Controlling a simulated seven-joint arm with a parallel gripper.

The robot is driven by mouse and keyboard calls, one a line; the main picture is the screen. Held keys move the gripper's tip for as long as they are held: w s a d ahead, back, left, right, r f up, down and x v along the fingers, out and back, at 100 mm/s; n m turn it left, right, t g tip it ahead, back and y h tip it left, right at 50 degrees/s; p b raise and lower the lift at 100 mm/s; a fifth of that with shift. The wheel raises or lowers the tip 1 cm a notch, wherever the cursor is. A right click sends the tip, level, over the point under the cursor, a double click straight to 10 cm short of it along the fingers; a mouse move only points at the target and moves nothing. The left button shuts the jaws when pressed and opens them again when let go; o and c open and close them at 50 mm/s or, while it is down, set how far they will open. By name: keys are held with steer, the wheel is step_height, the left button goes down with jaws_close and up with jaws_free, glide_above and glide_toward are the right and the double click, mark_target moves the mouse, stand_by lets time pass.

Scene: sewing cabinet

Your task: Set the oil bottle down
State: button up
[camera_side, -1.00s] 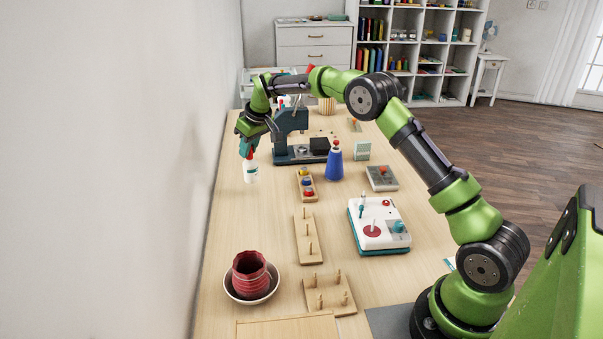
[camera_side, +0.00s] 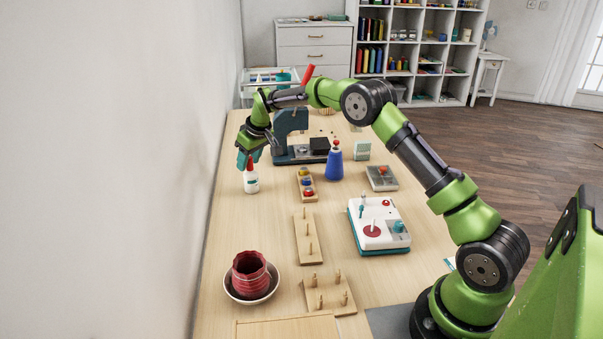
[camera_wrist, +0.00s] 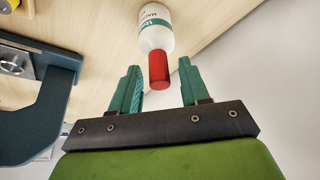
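The oil bottle (camera_side: 251,184) is white with a teal label band and a red cap. It stands upright on the wooden table, near the wall. My gripper (camera_side: 248,160) is just above and beside the bottle's cap in the side view. In the wrist view the bottle (camera_wrist: 156,32) shows with its red cap near and partly between the two teal fingertips of my gripper (camera_wrist: 160,80). The fingers are spread, with a clear gap on both sides of the cap. Nothing is held.
A dark blue press (camera_side: 290,140) stands close to my gripper, behind and right of the bottle. A wooden tray of coloured spools (camera_side: 306,185) and a blue cone (camera_side: 334,163) are to the right. The table (camera_side: 268,220) in front of the bottle is clear.

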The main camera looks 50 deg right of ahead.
steer(key=s+a+r+m, duration=0.1)
steer(key=s+a+r, duration=0.2)
steer(key=s+r, duration=0.5)
steer(key=s+a+r, duration=0.2)
steer(key=s+r, duration=0.3)
steer(key=r, duration=0.6)
steer(key=s+a+f+m+t, duration=0.1)
steer(key=s+a, duration=0.2)
steer(key=s, duration=0.6)
steer(key=s+a+f+m+y, duration=0.1)
steer(key=s+a, duration=0.1)
steer(key=s, duration=0.7)
steer(key=s+a+m+t+y, duration=0.1)
steer(key=s+a, duration=0.2)
steer(key=s, duration=0.5)
steer(key=shift+s+a+f+t, duration=0.3)
steer(key=shift+s+f, duration=0.1)
